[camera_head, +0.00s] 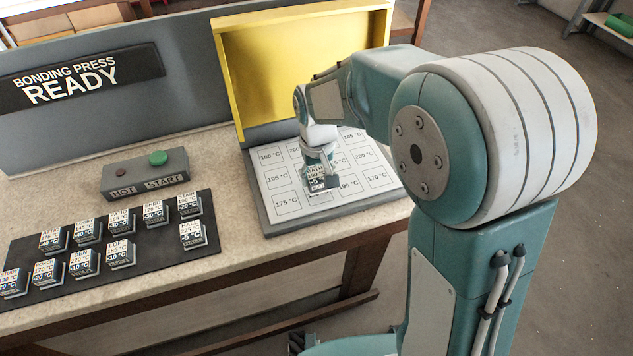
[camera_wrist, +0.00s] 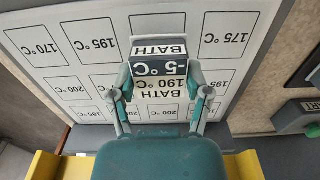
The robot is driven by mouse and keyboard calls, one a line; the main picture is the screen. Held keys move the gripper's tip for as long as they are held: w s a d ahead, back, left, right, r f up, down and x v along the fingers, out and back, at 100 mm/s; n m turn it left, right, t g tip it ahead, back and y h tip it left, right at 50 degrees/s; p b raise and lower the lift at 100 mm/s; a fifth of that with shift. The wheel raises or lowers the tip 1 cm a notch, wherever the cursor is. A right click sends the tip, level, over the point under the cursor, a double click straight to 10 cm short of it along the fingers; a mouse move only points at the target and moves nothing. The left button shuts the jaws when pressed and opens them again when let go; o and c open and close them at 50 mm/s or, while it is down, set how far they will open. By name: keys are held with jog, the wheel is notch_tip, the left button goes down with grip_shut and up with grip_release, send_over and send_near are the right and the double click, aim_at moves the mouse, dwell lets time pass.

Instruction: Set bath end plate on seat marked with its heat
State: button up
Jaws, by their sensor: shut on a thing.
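The bath end plate (camera_head: 317,183) is a small block with white, black and beige label bands. In the wrist view the plate (camera_wrist: 160,70) reads BATH, -5 °C and 190 °C. My gripper (camera_head: 318,160) is shut on it, one finger on each side; the fingers also show in the wrist view (camera_wrist: 161,88). The white seat board (camera_head: 265,208) carries several outlined seats marked with heats. The plate is over the front row, between the seats marked 175 °C (camera_head: 287,203) and 195 °C (camera_head: 348,183). It hides the seat mark under it. I cannot tell whether it touches the board.
A yellow press hood (camera_head: 300,60) stands open behind the board. A black rack (camera_head: 150,255) with several other labelled plates lies at left. A grey HOT/START box (camera_head: 146,175) with a green button stands behind the rack. Bare bench top lies between rack and board.

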aim_at(317, 184)
jog(key=shift+d+f, duration=0.1)
jog(key=shift+f, duration=1.3)
jog(key=o, duration=1.1)
jog(key=shift+f, duration=0.1)
